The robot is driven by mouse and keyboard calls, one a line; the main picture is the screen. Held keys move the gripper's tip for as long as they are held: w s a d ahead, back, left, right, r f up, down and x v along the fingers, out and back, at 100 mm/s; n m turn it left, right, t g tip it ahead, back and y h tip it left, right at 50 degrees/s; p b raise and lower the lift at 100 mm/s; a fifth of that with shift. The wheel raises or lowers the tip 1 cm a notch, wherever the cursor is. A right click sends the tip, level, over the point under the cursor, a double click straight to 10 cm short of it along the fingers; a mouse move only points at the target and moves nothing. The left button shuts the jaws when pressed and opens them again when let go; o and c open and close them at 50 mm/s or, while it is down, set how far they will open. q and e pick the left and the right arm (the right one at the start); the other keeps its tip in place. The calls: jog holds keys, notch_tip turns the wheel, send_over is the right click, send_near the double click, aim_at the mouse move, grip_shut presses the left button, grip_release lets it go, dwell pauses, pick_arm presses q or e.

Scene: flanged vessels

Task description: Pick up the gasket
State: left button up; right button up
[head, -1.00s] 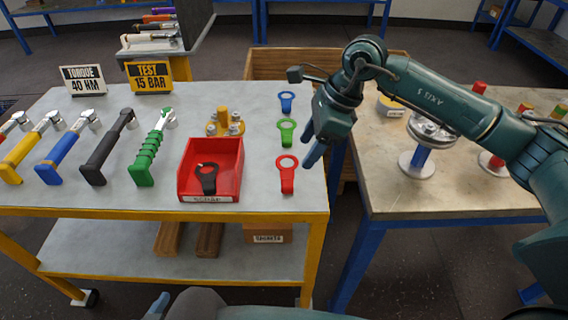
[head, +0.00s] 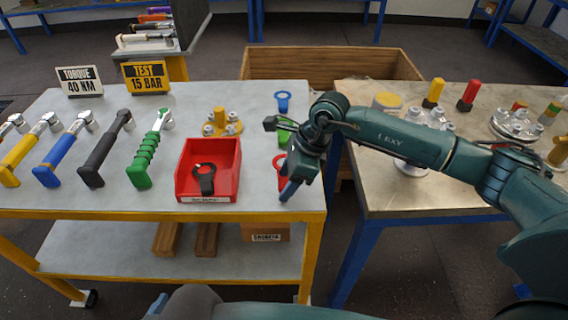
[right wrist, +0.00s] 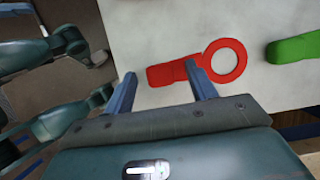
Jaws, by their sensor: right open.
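Loop-ended gaskets with tabs lie on the grey cart top: a red gasket (right wrist: 165,75), a green gasket (right wrist: 293,48) and a blue gasket (head: 283,101). A black gasket (head: 205,178) lies in the red bin. My right gripper (head: 288,191) is open over the red gasket and hides most of it in the head view. In the right wrist view the red tab lies between the two fingers (right wrist: 161,70), with the ring beyond the right finger. A blue tip of my left gripper (head: 157,304) shows at the bottom edge; its jaws are hidden.
The red bin (head: 226,158) stands left of the red gasket, with a yellow flanged part (head: 222,122) behind it. Several wrenches (head: 150,148) lie further left. A second table (head: 400,195) with flanged vessels is at right, across a gap. A wooden crate (head: 330,62) stands behind.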

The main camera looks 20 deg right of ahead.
jog(key=shift+c, duration=0.4)
jog(key=c, duration=0.9)
jog(key=shift+o, duration=0.2)
